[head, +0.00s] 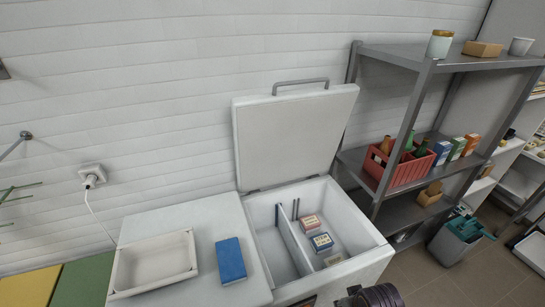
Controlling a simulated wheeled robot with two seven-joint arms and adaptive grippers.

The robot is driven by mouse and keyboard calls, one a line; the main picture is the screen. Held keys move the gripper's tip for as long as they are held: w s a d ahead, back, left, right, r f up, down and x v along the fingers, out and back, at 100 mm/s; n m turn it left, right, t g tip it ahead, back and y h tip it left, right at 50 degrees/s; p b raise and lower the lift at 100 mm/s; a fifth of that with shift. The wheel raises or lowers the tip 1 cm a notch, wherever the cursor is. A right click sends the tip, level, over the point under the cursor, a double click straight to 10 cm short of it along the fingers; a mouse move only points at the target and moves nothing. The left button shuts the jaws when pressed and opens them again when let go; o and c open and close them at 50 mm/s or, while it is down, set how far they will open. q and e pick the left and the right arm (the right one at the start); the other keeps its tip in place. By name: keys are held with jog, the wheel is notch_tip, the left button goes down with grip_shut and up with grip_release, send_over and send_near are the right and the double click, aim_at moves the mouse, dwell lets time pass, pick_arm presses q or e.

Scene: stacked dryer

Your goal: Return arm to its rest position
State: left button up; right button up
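A dark part of my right gripper or wrist (372,296) shows at the bottom edge, in front of the white chest freezer (372,262). Its fingers cannot be made out, so I cannot tell whether it is open or shut. My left gripper and arm are not in view. The freezer lid (290,133) stands raised, with a grey handle (300,82) on its top edge. Inside, a divider separates a narrow empty left compartment from a wider right one.
A white tray (120,275) and a blue box (230,260) rest on the white top left of the opening. A metal shelf (398,212) at right holds a red crate (407,173) and boxes. A grey bin (447,247) stands on the floor.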

jog(key=s+f+g+b, duration=0.1)
jog(key=s+f, duration=0.2)
jog(key=f, duration=1.2)
jog(key=s+f+b, duration=0.1)
jog(key=s+f, duration=0.1)
jog(key=f, duration=1.4)
jog(key=s+d+f, duration=0.2)
jog(key=s+f, duration=0.7)
jog(key=s, duration=0.1)
jog(key=s+d+f+g, duration=0.1)
jog(key=s+d+f, duration=0.1)
jog(key=s+f, duration=0.8)
jog(key=shift+s+d+b, duration=0.15)
jog(key=shift+s+b, duration=0.3)
jog(key=shift+s, duration=0.2)
jog(key=shift+r+p, duration=0.3)
jog(key=shift+r, duration=0.05)
jog(key=shift+r+p, duration=0.3)
jog(key=shift+p, duration=0.05)
jog(key=shift+r, duration=0.2)
